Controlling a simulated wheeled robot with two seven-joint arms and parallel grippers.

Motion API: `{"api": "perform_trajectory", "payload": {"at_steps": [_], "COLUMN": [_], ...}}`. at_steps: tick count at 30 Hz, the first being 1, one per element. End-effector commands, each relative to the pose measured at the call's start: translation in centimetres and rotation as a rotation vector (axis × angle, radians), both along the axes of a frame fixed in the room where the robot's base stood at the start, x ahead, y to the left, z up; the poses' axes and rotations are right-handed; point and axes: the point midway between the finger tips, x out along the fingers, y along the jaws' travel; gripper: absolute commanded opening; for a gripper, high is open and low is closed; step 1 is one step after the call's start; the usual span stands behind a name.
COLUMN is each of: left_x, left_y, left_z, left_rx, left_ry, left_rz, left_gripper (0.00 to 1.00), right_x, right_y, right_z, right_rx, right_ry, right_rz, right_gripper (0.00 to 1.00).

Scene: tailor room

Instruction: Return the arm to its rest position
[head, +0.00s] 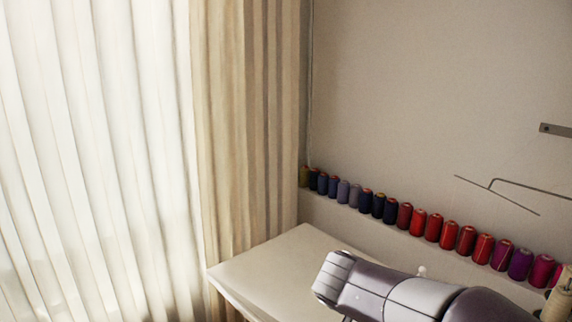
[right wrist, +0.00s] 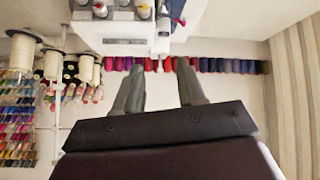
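In the right wrist view, my right gripper (right wrist: 160,74) shows its two grey fingers spread apart, with nothing between them. It points toward a white machine (right wrist: 115,36) at the top of the picture and a row of thread spools. In the head view, a grey and white arm link of mine comes in from the lower right, in front of a white tabletop (head: 262,262). The gripper on that arm does not show in the head view. My left gripper is in neither view.
A row of coloured thread spools (head: 418,222) stands on a ledge along the wall. Thin metal rods (head: 515,187) stick out at the right. Curtains (head: 245,120) hang at the left. Large thread cones (right wrist: 52,64) show at left in the wrist view.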

Motion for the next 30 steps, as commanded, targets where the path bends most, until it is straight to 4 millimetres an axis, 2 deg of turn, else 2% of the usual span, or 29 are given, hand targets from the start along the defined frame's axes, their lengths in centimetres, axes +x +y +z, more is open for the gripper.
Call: {"api": "perform_trajectory", "payload": {"at_steps": [5, 11, 14, 19, 22, 24, 27, 30], "left_x": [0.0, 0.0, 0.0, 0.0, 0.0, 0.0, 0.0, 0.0], "left_y": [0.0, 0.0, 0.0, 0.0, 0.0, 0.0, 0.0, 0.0], "left_z": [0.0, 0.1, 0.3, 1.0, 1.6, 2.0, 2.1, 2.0], "left_rx": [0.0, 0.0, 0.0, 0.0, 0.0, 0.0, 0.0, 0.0], "left_ry": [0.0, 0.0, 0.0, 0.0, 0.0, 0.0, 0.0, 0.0], "left_rz": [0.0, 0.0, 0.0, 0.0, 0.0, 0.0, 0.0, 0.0], "left_gripper": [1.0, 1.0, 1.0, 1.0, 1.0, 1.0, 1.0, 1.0], "right_x": [-0.1, -2.1, -4.1, -8.9, -12.6, -14.7, -15.2, -15.1], "right_y": [1.1, 2.8, 3.3, 2.9, 1.3, 0.0, -1.4, -1.6], "right_z": [-1.1, -4.5, -7.2, -11.9, -14.4, -15.3, -15.5, -15.6], "right_rx": [-0.034, -0.038, -0.014, 0.087, 0.192, 0.272, 0.3, 0.302], "right_ry": [0.09, 0.26, 0.369, 0.519, 0.566, 0.58, 0.587, 0.587], "right_rz": [0.156, 0.393, 0.536, 0.74, 0.74, 0.645, 0.577, 0.569], "right_gripper": [0.4, 0.4, 0.4, 0.4, 0.4, 0.4, 0.4, 0.4]}}
